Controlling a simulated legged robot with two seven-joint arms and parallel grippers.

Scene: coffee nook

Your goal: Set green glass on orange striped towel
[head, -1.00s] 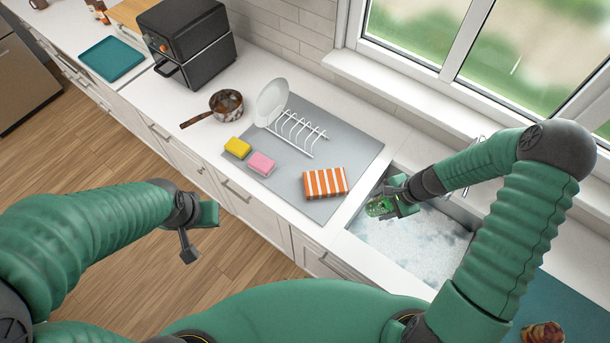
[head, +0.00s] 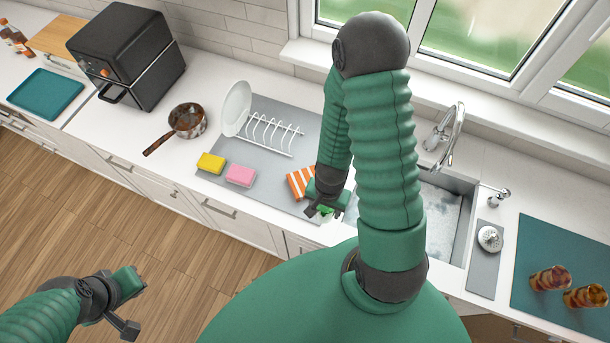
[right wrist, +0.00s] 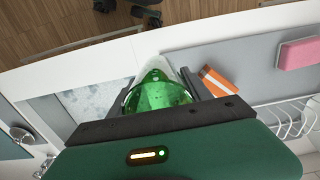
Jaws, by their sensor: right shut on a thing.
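The green glass (right wrist: 158,93) is between the fingers of my right gripper (right wrist: 155,85) in the right wrist view, and the gripper is shut on it. In the head view my right gripper (head: 322,208) is at the front right corner of the grey mat, just in front of the towel, and mostly hides the glass. The orange striped towel (head: 299,182) lies folded on the mat, partly covered by my right arm; a corner of it shows in the right wrist view (right wrist: 217,80). My left gripper (head: 130,300) is open and empty over the floor, away from the counter.
The grey mat (head: 222,178) also holds a yellow sponge (head: 210,163), a pink sponge (head: 241,175), and a white dish rack (head: 275,132) with a plate (head: 236,107). The sink (head: 443,222) with suds is right of the mat. A pan (head: 188,121) stands left.

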